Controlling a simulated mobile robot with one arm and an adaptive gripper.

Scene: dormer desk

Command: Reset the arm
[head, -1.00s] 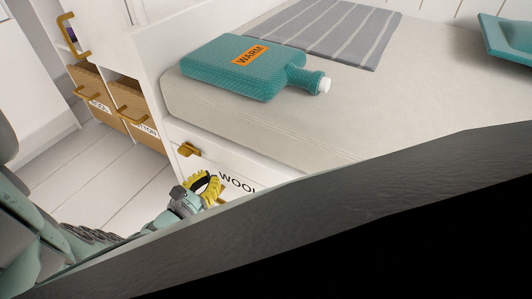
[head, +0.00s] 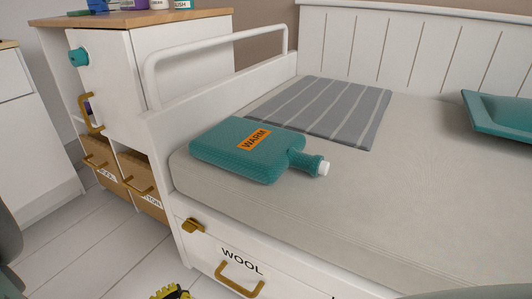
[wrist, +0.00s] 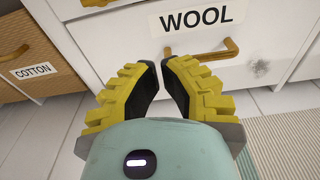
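My gripper (wrist: 160,66) shows in the wrist view with two yellow, ridged fingers with black inner pads. In the head view only a yellow bit of my gripper (head: 172,292) shows at the bottom edge, left of the WOOL drawer's handle (head: 238,284).
A teal bottle (head: 235,158) marked WARM lies on the daybed mattress (head: 400,220), near a grey striped cloth (head: 340,108) and a teal tray (head: 500,125). A white cabinet (head: 110,75) with wicker drawers (head: 137,178) stands left. White plank floor (head: 95,255) is clear at lower left.

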